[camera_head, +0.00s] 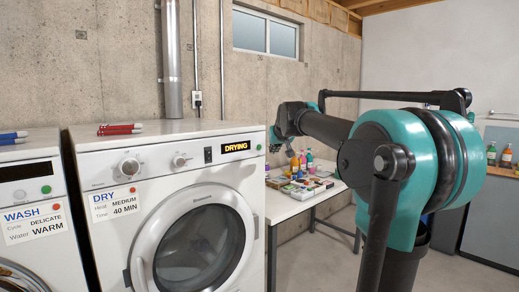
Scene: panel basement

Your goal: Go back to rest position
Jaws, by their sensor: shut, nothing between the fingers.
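My arm reaches from the right side of the view toward the middle. My gripper (290,151) is at its far end, small and partly dark against the wall. It points down, to the right of the dryer's upper corner and in front of the table in the picture. It is shut, and I see nothing held in it. The dryer (170,180) has its round door closed and its display reads "DRYING".
A washer (28,215) stands left of the dryer. Red pens (120,129) and blue pens (12,138) lie on the machine tops. A table (332,188) behind holds bottles and small boxes. A grey cabinet (492,225) stands right. Some floor is clear.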

